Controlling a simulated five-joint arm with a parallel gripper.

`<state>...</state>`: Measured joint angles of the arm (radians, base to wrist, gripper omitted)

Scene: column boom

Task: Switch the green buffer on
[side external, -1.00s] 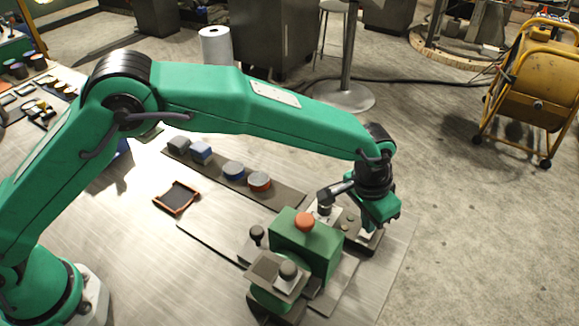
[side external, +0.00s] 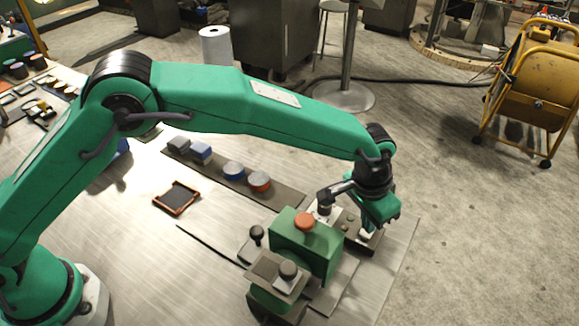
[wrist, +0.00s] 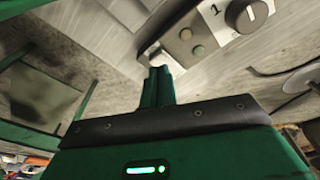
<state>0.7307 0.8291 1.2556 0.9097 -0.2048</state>
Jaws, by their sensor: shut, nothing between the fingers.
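A green machine (side external: 305,248) with an orange-red cap on top stands at the front of the table in the side view. Beside its far right side is a small grey control panel (side external: 350,222). My gripper (side external: 369,234) is at the panel's right end, pointing down.
A dark strip holding several blocks and round pieces (side external: 259,181) lies behind the machine. A small red-rimmed tray (side external: 177,197) lies to the left, with bare table around it. A white roll (side external: 215,45) and a yellow reel (side external: 535,75) stand farther back.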

